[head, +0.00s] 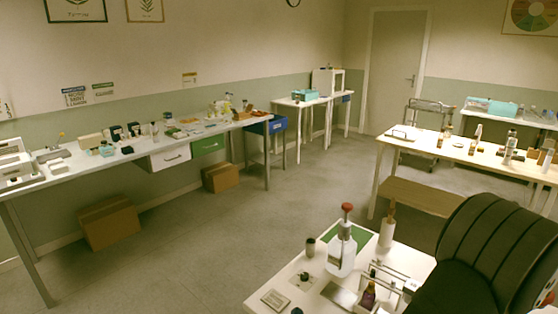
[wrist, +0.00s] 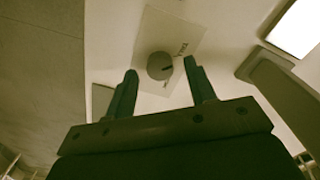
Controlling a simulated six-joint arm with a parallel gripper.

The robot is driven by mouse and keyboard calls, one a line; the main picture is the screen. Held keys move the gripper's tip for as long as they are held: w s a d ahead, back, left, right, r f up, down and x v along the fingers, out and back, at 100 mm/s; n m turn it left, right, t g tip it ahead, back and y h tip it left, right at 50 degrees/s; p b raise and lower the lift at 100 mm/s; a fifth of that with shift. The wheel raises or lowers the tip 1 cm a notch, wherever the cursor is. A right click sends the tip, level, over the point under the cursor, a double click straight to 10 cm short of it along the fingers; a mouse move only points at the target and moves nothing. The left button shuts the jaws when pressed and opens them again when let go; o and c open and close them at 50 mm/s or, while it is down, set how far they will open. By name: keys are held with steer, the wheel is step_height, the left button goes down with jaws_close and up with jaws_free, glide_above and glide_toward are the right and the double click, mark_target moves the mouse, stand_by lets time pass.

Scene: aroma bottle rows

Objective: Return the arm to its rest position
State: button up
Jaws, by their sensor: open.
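My gripper (wrist: 160,66) shows in the wrist view with its two dark fingers spread apart and nothing held between them. Beyond the fingertips is a round grey knob-like thing (wrist: 160,66) on a pale printed card (wrist: 184,38). I cannot tell how far below the fingers it lies. I cannot make out my gripper in the head view.
A large dark ribbed shape (head: 495,250) fills the lower right of the head view and hides part of the near table. A long bench (head: 60,181) with many small items runs along the left wall. Cardboard boxes (head: 109,222) sit beneath it. The middle floor (head: 255,220) is clear.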

step_height(320, 180, up, 17)
step_height(320, 180, down, 18)
steer(key=m, duration=0.3)
steer(key=shift+m, duration=0.4)
steer(key=m, duration=0.4)
steer(key=shift+m, duration=0.4)
steer(key=m, duration=0.3)
steer(key=shift+m, duration=2.4)
